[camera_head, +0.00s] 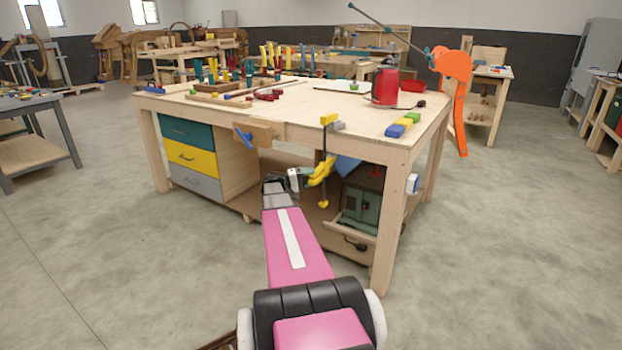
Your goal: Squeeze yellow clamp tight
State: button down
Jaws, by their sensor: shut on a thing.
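The yellow clamp (320,172) hangs upright at the front edge of the wooden workbench (345,146). Its yellow upper jaw sits over the bench top, and its dark bar runs down to a small yellow piece below. Its yellow handle sticks out towards the lower left, under the bench edge. My gripper (306,178) reaches up from the front and is shut on the clamp's handle. The fingertips are small here, and the exact contact is partly hidden. I cannot tell how tightly the clamp's jaws press on the bench.
A small grey block (339,126) lies beside the clamp's top. Blue and yellow blocks (404,125) and a red can-like object (385,87) stand to the right. A wooden vise (262,133) juts out at left. A green machine (361,205) stands on the lower shelf.

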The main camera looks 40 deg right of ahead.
jog(key=shift+c, duration=2.2)
grip_release()
jog(key=shift+r, duration=0.55)
jog(key=shift+d, duration=0.1)
jog(key=shift+s+d+f, duration=0.15)
jog(key=shift+s+d, duration=0.1)
jog(key=shift+d, duration=0.3)
grip_shut()
jog(key=shift+a, duration=0.1)
